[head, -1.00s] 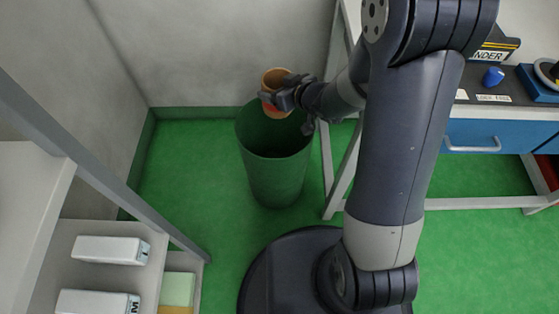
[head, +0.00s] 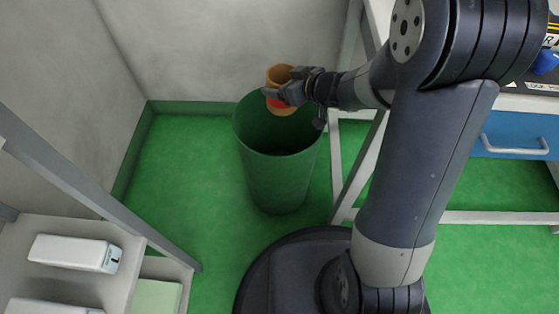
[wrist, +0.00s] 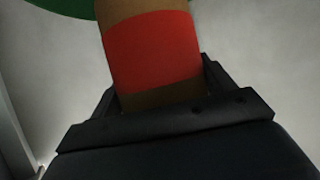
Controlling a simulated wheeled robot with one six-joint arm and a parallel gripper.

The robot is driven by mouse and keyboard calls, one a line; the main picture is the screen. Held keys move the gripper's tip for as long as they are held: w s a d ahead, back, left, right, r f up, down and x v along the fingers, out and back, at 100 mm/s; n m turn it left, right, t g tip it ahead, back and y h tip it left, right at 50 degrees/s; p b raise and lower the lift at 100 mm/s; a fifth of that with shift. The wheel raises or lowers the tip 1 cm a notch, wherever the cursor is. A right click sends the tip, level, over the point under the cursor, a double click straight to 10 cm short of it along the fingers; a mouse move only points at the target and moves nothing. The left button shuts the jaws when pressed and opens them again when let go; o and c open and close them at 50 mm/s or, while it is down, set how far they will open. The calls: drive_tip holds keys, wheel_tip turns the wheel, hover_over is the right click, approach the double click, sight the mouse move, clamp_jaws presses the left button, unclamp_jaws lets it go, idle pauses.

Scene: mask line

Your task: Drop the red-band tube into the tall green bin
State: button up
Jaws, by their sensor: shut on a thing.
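The red-band tube (head: 281,75) is a brown-orange cylinder with a red band. My gripper (head: 284,97) is shut around it and holds it roughly upright over the mouth of the tall green bin (head: 277,180). In the head view the tube's lower end overlaps the bin's opening; how high it is above the rim is hard to tell. In the wrist view the red band of the tube (wrist: 153,50) shows between the dark jaws. A green curved edge (wrist: 62,6), probably the bin's rim, shows at the top left there.
Grey walls (head: 230,50) stand behind and left of the bin. A bench with a blue drawer (head: 510,135) is at the right, its pale leg close to the bin. A shelf with white boxes (head: 75,253) is at the lower left. Green floor is clear left of the bin.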

wheel_tip(320, 180, down, 4)
drive_tip(key=b, duration=0.3)
drive_tip(key=shift+r, duration=0.15)
drive_tip(key=o, duration=1)
drive_tip(key=shift+o, duration=0.2)
wheel_tip(320, 180, up, 10)
drive_tip(key=p, duration=0.7)
